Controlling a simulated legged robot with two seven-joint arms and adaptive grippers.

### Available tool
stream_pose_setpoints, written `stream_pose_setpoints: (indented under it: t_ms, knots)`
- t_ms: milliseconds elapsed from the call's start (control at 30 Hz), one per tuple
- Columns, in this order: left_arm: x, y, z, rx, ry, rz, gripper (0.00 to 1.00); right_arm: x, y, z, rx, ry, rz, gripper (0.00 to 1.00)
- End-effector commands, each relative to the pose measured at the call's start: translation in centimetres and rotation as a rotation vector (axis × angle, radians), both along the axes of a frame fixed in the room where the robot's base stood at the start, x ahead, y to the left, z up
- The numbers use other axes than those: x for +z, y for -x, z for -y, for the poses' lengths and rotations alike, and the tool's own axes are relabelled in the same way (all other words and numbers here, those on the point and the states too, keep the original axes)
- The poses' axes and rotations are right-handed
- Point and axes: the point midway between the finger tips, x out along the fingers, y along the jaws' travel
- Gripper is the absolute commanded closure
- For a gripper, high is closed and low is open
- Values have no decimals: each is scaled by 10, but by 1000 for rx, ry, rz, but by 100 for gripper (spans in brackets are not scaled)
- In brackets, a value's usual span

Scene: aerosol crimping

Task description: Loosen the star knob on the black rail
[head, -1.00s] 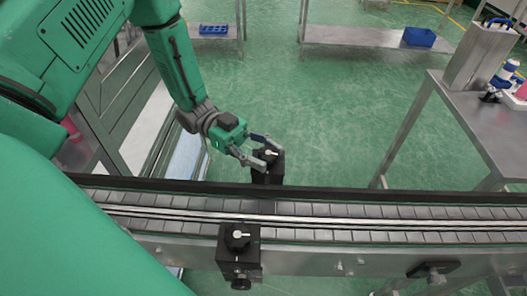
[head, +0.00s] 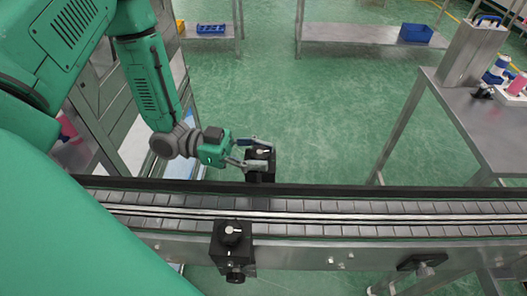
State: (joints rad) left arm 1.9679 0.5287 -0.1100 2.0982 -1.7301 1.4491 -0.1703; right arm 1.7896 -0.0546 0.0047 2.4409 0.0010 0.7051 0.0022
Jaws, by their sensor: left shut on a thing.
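The black rail (head: 330,190) runs along the far side of the conveyor. A black block (head: 260,176) stands at this rail, with a dark knob (head: 260,153) with a light pointer on its top. My left gripper (head: 264,154) reaches in from the left, with its fingers around this knob and shut on it. A second black block (head: 232,258) sits on the near side of the conveyor, with a dark knob (head: 231,231) with a white pointer on top and another knob on its front. My right gripper is out of view.
The slatted conveyor (head: 400,210) crosses the view from left to right. A metal table (head: 480,118) with bottles stands at the right. A shelf with a blue bin (head: 415,33) is at the back. The green floor beyond the conveyor is clear.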

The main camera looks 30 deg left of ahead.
Motion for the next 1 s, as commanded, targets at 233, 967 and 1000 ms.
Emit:
stream_pose_setpoints:
  t_ms: [233, 967, 1000]
  knots:
    - [2, -2, -2, 7, 6, 5, 66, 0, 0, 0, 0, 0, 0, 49]
    - [0, 16, -50, 5, 1, 1, 44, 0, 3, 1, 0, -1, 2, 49]
    - [-1, 19, -59, 5, 0, 2, 44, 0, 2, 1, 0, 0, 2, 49]
